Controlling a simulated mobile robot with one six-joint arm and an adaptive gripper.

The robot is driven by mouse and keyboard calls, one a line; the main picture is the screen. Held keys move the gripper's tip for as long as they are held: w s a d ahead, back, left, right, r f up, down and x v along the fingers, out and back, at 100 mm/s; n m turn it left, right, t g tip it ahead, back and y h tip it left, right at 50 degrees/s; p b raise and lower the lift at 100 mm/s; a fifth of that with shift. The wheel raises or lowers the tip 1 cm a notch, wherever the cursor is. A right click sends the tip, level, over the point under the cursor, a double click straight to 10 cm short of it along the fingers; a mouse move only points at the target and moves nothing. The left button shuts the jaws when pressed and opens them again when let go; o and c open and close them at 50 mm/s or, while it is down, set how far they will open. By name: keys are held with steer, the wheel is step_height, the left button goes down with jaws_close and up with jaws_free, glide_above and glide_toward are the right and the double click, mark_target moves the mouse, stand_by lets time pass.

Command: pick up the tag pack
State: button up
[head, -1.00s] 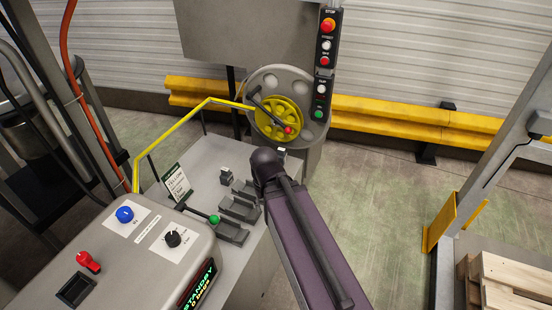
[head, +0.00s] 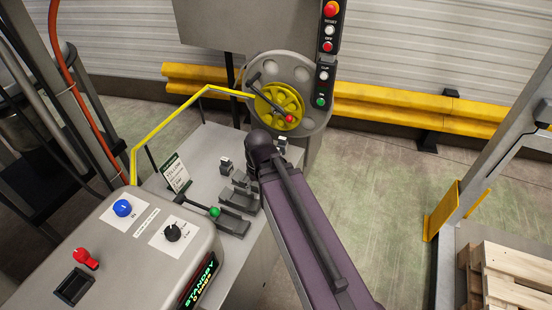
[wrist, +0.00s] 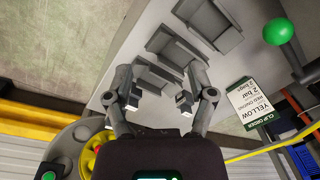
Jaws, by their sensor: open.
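I cannot pick out the tag pack for sure in either view. Several grey trays (head: 232,225) stand on the grey machine top beside the green-knobbed lever, and they look empty where they show. In the wrist view, my gripper (wrist: 158,98) is open, with nothing between its two pale-padded fingertips. It is over the machine top, close to the farthest grey tray (wrist: 160,77). In the head view my purple-grey arm hides most of the gripper and part of the machine top.
A control box (head: 150,240) with knobs and a display stands at the near left. A yellow bent rod (head: 165,125) runs toward a yellow wheel (head: 278,105). A clip order card (head: 175,175) stands left of the trays. The floor to the right is clear up to a wooden pallet (head: 515,290).

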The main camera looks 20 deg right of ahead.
steer(key=w+d+f+m+t+y+b, duration=0.2)
steer(key=w+d+f+m+y+b, duration=0.1)
steer(key=w+d+f+m+b, duration=0.3)
steer(key=w+d+f+m+t+y+b, duration=0.1)
steer(key=w+d+f+m+y+b, duration=0.2)
steer(key=w+m+b, duration=0.4)
steer(key=w+d+m+t+y+b, duration=0.1)
steer(key=w+d+m+t+b, duration=0.2)
steer(key=d+m, duration=0.3)
steer(key=w+d+f+m+t+y+b, duration=0.1)
steer(key=w+d+m+t+b, duration=0.2)
steer(key=d+m, duration=0.4)
steer(key=w+d+b, duration=0.1)
steer(key=d+b, duration=0.1)
steer(key=d, duration=0.1)
steer(key=shift+d+f+t+y, duration=0.3)
steer(key=shift+d+y, duration=0.1)
steer(key=shift+a+f+b, duration=0.1)
steer(key=shift+b, duration=0.2)
steer(key=b+x, duration=0.3)
steer(key=x, duration=0.5)
steer(key=shift+w+a+f, duration=0.1)
steer(key=shift+w+a, duration=0.05)
steer(key=shift+w, duration=0.05)
